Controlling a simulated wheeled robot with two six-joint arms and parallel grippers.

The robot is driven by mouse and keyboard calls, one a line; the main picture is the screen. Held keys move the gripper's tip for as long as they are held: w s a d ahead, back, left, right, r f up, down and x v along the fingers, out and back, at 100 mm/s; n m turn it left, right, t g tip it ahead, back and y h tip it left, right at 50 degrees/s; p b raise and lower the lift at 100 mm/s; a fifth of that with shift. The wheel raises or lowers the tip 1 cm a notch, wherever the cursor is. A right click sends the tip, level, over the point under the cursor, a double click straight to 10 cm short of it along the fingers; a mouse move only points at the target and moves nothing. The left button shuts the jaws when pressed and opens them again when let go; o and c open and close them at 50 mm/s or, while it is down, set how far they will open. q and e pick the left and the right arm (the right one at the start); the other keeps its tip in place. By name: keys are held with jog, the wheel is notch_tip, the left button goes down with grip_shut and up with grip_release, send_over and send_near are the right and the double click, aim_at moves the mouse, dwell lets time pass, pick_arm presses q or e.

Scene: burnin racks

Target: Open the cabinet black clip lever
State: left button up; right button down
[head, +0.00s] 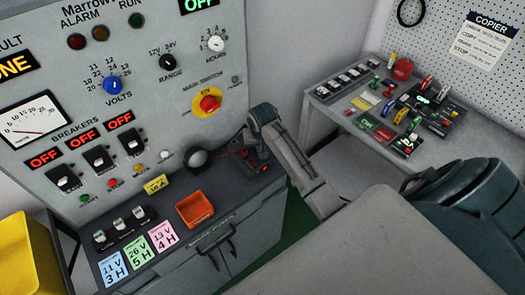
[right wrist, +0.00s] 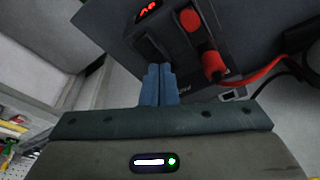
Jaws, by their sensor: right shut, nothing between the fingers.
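My right gripper (right wrist: 158,70) is shut and empty, its two blue fingers together in the right wrist view. Its fingertips are close to the front of a dark box (right wrist: 212,25) with a red display, a red knob and a red plug. I cannot tell whether they touch it. In the head view this box (head: 250,182) sits at the right end of the cabinet's counter, below my right wrist. The grey cabinet (head: 262,225) has a black handle (head: 216,238) on its front. I cannot make out the black clip lever for certain. My left gripper is not in view.
The Marrow panel (head: 130,60) rises behind the counter. An orange tray (head: 195,208), coloured cards (head: 138,256) and breaker switches (head: 125,228) lie on the counter's left. A yellow bin (head: 25,255) stands far left. A side bench (head: 345,112) with several small parts is at right.

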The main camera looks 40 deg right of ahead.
jog(key=shift+f, duration=0.2)
jog(key=shift+r, duration=0.1)
jog(key=shift+r+p, duration=0.7)
jog(key=shift+r, duration=1.75)
